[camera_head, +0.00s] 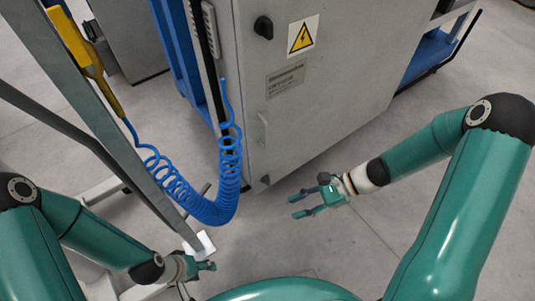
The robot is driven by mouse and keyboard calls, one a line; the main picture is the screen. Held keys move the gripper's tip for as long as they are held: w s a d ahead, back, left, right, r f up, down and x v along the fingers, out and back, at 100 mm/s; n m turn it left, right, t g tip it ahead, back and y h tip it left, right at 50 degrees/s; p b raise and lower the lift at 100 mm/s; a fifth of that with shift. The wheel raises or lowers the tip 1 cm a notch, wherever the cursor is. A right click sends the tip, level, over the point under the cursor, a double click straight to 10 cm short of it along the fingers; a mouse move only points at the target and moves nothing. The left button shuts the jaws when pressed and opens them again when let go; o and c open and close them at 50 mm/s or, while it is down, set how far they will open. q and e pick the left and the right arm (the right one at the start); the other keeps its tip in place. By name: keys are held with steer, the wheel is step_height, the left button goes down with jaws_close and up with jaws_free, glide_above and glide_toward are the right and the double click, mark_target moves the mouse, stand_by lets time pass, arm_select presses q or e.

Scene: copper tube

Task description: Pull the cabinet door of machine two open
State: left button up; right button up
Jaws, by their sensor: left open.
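The grey cabinet door (330,100) stands upright at the top centre, with a black knob (263,27), a yellow warning sign (302,36) and a label plate (287,79). A slim pale handle (262,131) is low near its left edge. The door looks shut, though the hose partly covers its left edge. My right gripper (296,205) is open and empty, below and right of the handle, apart from the door, fingers pointing left. My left gripper (212,266) is low, left of centre, clear of the door. It is open, with nothing seen in it.
A coiled blue hose (228,180) hangs left of the door, running to a yellow tool (80,45) on a slanted grey frame (110,115). The frame stands between my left arm and the cabinet. Grey floor (330,245) is free before the door.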

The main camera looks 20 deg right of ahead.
mark_target(267, 147)
steer(key=w+d+r+m+t+y+b, duration=0.3)
steer(key=w+d+r+m+t+b, duration=0.45)
steer(key=w+d+t, duration=0.2)
steer(key=shift+n, duration=0.35)
steer(key=b+x, duration=0.3)
steer(key=x, duration=1.3)
steer(key=shift+w+a+f+b, duration=0.1)
steer(key=shift+a+b, duration=0.1)
steer(key=shift+b, duration=0.1)
arm_select(q)
step_height(267, 147, down, 14)
arm_select(e)
jaws_close()
